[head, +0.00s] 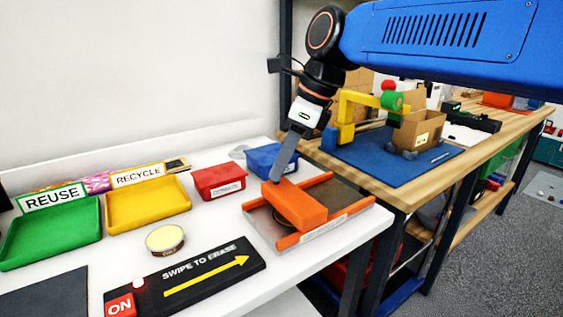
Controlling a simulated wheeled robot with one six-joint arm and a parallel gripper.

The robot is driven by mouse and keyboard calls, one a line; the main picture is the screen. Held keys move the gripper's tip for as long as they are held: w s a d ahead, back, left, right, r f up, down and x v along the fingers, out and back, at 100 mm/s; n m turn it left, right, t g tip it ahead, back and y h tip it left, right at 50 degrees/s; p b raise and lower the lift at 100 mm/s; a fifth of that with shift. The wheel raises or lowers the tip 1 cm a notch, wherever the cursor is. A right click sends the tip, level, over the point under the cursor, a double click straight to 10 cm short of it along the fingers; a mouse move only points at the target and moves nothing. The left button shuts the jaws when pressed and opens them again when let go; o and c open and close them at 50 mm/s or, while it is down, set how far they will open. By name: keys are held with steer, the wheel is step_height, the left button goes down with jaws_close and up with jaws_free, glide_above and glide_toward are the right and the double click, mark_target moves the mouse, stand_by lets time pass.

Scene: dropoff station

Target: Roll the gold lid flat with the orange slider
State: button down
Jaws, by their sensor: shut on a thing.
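The orange slider (293,204) is a block lying across a flat press with orange rails (325,226), on the white table at the right. My gripper (276,181) reaches down from above, its fingertips at the slider's far left end, shut on the slider. A round, dark and gold edge, perhaps the gold lid (284,223), shows just beside the slider's near side; the slider hides most of it. A round tin with a pale gold top (165,238) stands apart on the table to the left.
A black swipe-to-erase board (215,270) lies in front. Green (50,237) and yellow (145,207) trays stand left, with red (219,182) and blue (270,158) boxes behind. A wooden bench (395,190) with a blue mat adjoins at right.

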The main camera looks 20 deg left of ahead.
steer(key=shift+s+a, duration=0.5)
steer(key=shift+s, duration=0.05)
steer(key=c, duration=1.5)
jaws_free()
steer(key=shift+d+r, duration=0.1)
steer(key=shift+r, duration=0.05)
steer(key=v, duration=1.7)
steer(key=shift+r, duration=0.1)
